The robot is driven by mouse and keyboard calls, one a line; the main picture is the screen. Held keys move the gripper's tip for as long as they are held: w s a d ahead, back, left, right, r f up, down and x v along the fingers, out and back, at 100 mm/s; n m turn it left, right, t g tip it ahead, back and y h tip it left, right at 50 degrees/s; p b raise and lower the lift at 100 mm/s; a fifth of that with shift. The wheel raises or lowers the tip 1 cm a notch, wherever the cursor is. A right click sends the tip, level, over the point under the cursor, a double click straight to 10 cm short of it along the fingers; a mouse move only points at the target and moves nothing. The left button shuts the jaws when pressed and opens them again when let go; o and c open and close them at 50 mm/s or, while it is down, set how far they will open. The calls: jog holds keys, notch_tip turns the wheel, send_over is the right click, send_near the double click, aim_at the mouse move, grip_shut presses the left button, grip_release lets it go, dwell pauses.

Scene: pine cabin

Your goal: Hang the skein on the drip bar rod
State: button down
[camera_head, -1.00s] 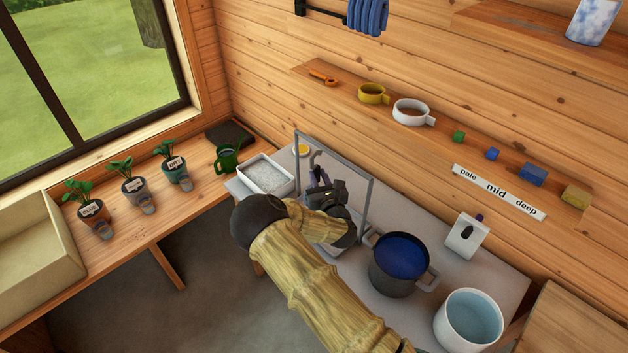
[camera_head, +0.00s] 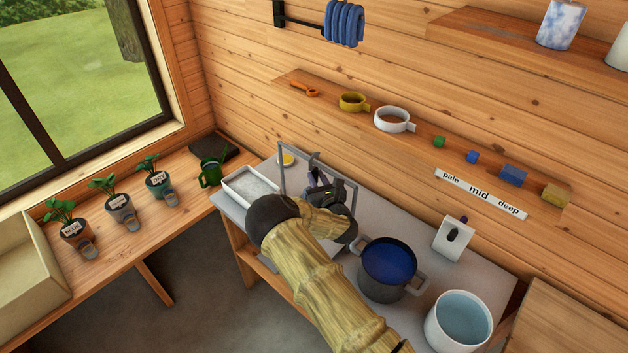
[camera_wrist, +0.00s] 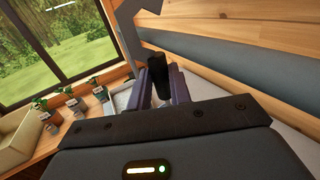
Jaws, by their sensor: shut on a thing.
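The drip bar (camera_head: 281,168) is a thin grey upright frame with a top rod, standing on the grey bench. My gripper (camera_head: 322,182) is at this frame, just below its top rod in the head view, with my arm hiding the lower part. In the wrist view my gripper (camera_wrist: 163,88) is shut on a dark cylindrical piece (camera_wrist: 160,68), with purplish parts on either side. I cannot tell whether what I hold touches the rod.
A dark pot of blue liquid (camera_head: 365,277) stands right of the frame, with a white pail (camera_head: 433,322) beyond. A white tray (camera_head: 229,194) lies at left. A white holder (camera_head: 444,246) is near the wall. Blue yarn (camera_head: 344,23) hangs on a wall bar above the shelf (camera_head: 287,84).

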jog(key=shift+f+b, duration=0.6)
jog(key=shift+f, duration=0.25)
jog(key=c, duration=1.2)
grip_release()
jog(key=shift+s, duration=0.1)
jog(key=b+v, duration=0.5)
jog(key=v, duration=1.2)
jog(key=shift+s+b, duration=0.2)
jog(key=shift+b, duration=0.2)
